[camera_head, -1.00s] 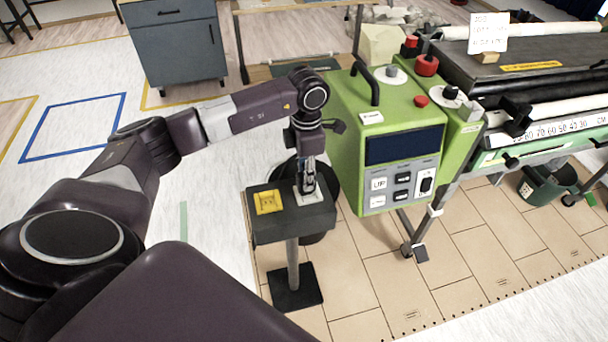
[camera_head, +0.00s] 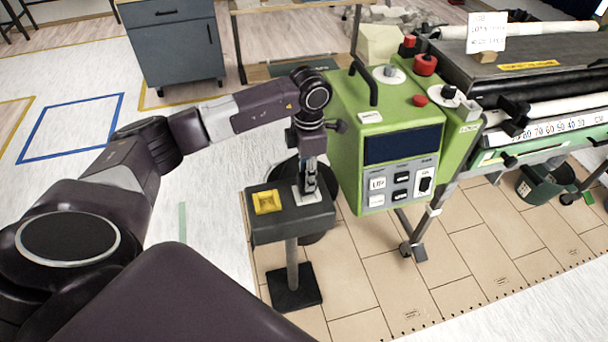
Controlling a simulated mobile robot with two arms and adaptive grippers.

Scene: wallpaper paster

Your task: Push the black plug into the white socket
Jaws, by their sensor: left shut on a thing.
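The white socket (camera_head: 309,198) lies on the right half of the top of a dark pedestal (camera_head: 288,225). My left gripper (camera_head: 310,188) points straight down directly over it, with its fingertips at the socket. It is shut on the black plug, which is mostly hidden between the dark fingers. I cannot tell how deep the plug sits in the socket. My right gripper is out of view.
A yellow socket (camera_head: 267,202) sits on the same pedestal, left of the white one. A green machine (camera_head: 385,150) with a dark screen stands close to the right of my gripper. A grey cabinet (camera_head: 178,45) stands at the back left.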

